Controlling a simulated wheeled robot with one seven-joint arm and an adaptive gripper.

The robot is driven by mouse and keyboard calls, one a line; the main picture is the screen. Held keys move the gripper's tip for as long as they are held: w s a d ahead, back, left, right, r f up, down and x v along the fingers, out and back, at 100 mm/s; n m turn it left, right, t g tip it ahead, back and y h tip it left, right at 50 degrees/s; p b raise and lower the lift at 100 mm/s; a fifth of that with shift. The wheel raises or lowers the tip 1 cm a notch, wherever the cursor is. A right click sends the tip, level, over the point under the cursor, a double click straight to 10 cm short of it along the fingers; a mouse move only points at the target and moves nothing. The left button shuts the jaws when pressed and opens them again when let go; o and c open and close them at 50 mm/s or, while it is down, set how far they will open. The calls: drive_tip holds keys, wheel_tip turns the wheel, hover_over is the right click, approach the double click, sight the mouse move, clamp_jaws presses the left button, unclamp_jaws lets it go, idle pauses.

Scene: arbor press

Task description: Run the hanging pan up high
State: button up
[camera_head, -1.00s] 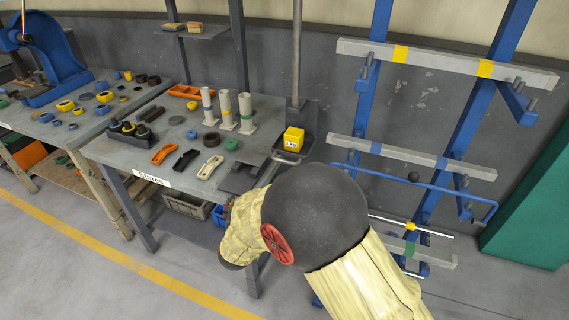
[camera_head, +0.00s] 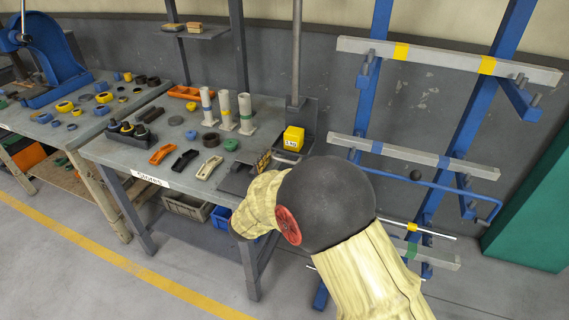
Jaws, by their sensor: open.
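A yellow weight block (camera_head: 293,138) sits on the dark pan (camera_head: 287,156) at the right end of the grey bench. The pan is beside a vertical metal post (camera_head: 297,55) with a dark plate (camera_head: 308,118) behind it. My gripper (camera_head: 264,162) shows only as a small yellow-and-black part just left of the pan, near the bench top. It is open. My forearm and dark elbow hide the rest of it and the pan's near right side. I cannot tell whether it touches the pan.
The bench (camera_head: 105,150) holds white tubes (camera_head: 226,108), handles (camera_head: 185,160), rings and a dark block set (camera_head: 128,132). A blue press (camera_head: 48,60) stands far left.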

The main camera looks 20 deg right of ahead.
drive_tip(key=shift+w+d, duration=0.2)
drive_tip(key=shift+w, duration=0.15)
drive_tip(key=shift+c, duration=0.3)
drive_tip(key=c, duration=1.3)
wheel_tip(320, 180, up, 41)
drive_tip(key=p, duration=2.7)
drive_tip(key=o, duration=1.4)
drive_tip(key=shift+c, duration=0.2)
